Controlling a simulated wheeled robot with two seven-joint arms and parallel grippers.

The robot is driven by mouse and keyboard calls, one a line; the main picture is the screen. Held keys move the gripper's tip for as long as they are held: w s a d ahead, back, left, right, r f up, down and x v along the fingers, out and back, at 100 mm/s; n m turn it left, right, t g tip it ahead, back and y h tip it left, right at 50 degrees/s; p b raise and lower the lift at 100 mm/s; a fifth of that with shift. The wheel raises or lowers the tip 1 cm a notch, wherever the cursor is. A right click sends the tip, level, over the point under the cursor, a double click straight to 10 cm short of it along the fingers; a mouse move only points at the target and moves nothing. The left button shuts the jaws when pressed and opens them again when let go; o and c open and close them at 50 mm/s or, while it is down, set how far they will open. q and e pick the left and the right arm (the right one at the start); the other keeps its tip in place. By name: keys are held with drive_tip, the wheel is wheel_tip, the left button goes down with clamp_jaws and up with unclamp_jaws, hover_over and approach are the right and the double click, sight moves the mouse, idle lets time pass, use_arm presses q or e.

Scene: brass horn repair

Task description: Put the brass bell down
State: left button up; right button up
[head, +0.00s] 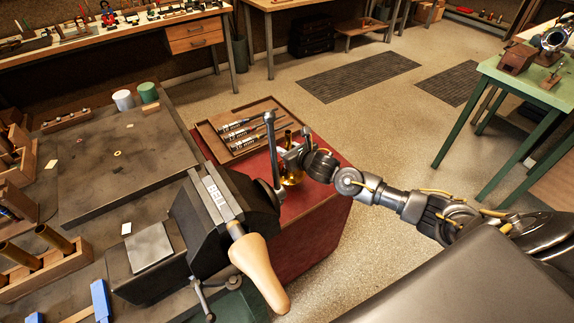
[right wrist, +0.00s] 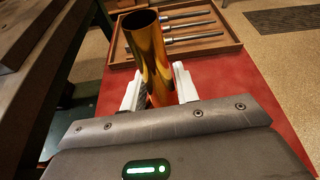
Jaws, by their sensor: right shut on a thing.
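The brass bell (head: 291,175) is at the red-topped surface (head: 318,189), partly hidden behind the vise's upright steel post and my gripper. In the right wrist view the bell (right wrist: 149,58) is a shiny golden tube, roughly upright, between two pale fingers. My right gripper (head: 294,157) is shut on it, reaching in from the right. The bell's lower end is hidden in the wrist view, so I cannot tell whether it touches the red surface. My left gripper is not in view.
A dark vise (head: 222,205) marked BELL, with a wooden handle, stands just left of the bell. A wooden tray (head: 205,131) with several tools lies behind it; it also shows in the right wrist view (right wrist: 232,47). Bare red surface lies right of and in front of the bell.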

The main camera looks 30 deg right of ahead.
wheel_tip(320, 180, down, 7)
drive_tip(key=shift+r+p, duration=0.15)
drive_tip(key=shift+p, duration=0.25)
drive_tip(key=o, duration=1.1)
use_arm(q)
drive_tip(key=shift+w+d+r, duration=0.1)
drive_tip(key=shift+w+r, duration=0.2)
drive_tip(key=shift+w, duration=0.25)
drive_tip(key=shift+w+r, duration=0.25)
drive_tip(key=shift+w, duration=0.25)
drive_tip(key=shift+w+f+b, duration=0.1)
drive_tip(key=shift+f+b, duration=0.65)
use_arm(e)
drive_tip(key=v, duration=1.2)
